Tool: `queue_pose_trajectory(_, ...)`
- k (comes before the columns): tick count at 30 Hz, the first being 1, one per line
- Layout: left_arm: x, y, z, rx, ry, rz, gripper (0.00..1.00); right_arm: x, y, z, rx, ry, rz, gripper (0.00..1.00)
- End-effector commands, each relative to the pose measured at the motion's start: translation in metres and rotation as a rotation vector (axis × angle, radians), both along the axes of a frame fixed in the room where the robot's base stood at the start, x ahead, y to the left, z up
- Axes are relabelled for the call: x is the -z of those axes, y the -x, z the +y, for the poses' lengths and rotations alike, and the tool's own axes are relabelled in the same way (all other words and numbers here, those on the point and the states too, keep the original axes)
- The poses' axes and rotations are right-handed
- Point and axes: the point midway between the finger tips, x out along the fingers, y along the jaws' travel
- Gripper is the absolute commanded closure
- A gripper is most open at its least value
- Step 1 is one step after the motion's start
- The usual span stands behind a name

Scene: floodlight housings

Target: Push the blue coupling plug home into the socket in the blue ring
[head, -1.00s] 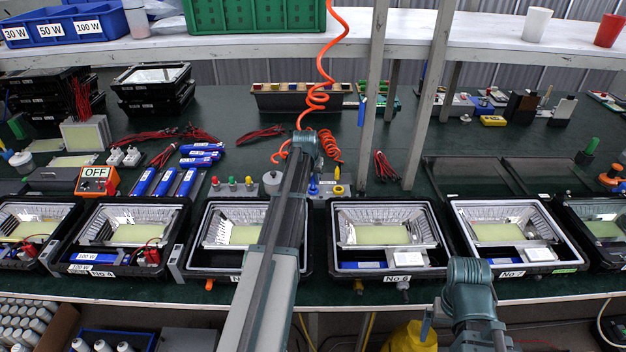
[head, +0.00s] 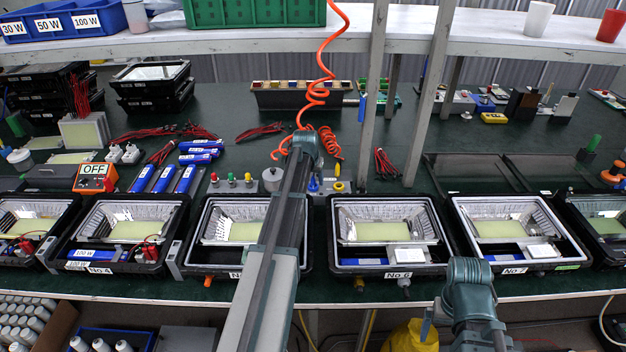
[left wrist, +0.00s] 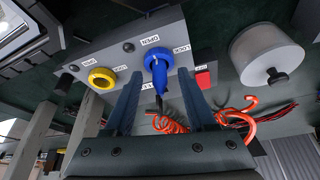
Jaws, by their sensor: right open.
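The blue coupling plug (left wrist: 159,78) stands at the blue ring (left wrist: 157,53) on a grey block with OPEN and LOCK labels, a dark cable at its near end. I cannot tell how deep it sits. It also shows small in the head view (head: 313,186), right of my left arm. My left gripper (left wrist: 160,73) is open, one finger on each side of the plug with a gap to each. In the head view my left arm hides this gripper. My right gripper (head: 427,324) is low at the front edge, mostly hidden by its own arm.
An orange coiled hose (head: 318,95) hangs behind. Floodlight housings (head: 390,270) line the bench front. Grey posts (head: 374,100) rise behind.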

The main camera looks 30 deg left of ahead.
Motion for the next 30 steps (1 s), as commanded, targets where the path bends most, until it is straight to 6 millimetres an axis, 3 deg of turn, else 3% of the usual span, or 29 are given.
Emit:
queue_pose_trajectory(8, -0.002, 0.001, 0.0, 0.0, 0.0, 0.0, 0.44, -0.002, 0.0, 0.0, 0.0, 0.0, 0.0, 0.0)
queue_pose_trajectory(14, -0.015, 0.005, -0.002, 0.0, 0.0, 0.0, 0.44, -0.015, 0.0, 0.0, 0.0, 0.0, 0.0, 0.0)
queue_pose_trajectory(30, -0.094, 0.036, -0.011, 0.0, 0.0, 0.0, 0.44, -0.094, 0.0, 0.0, 0.0, 0.0, 0.0, 0.0)
